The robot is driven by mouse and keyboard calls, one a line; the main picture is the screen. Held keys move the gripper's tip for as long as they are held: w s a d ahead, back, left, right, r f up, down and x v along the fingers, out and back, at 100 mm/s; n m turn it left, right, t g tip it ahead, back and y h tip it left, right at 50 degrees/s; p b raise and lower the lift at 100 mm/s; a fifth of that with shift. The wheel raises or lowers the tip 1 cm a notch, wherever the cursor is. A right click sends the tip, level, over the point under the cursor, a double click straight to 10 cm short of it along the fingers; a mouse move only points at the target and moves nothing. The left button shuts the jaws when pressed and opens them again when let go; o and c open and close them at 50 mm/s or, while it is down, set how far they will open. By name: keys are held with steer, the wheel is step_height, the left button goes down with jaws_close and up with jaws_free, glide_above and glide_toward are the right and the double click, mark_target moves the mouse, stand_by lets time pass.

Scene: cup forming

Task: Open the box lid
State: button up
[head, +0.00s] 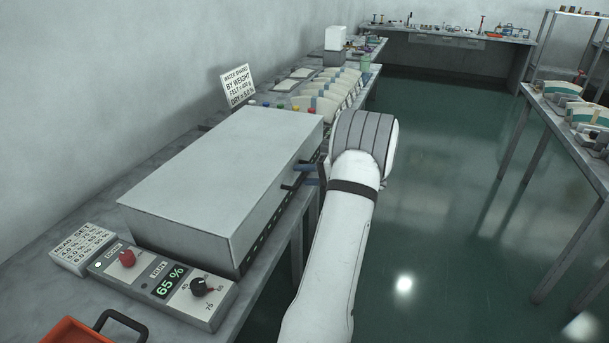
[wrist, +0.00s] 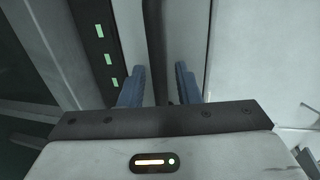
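The large pale grey box (head: 220,165) sits on the bench in the head view, with its lid down and flat. A dark bar handle (wrist: 154,40) runs along its front side, and in the head view its end (head: 289,187) sticks out. My gripper (head: 309,174) is at the box's front side, near its far end. In the wrist view my gripper's two blue fingers (wrist: 159,88) stand apart, one on each side of the bar. A gap shows between the bar and the right finger.
A control panel (head: 165,280) with red and black knobs and a "65 %" display stands at the near end. A sign (head: 238,85) and several pale moulds (head: 335,88) stand beyond the box. The floor (head: 450,200) to the right is clear.

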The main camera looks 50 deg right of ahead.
steer(key=shift+c, duration=0.2)
jaws_close()
steer(key=shift+r, duration=0.1)
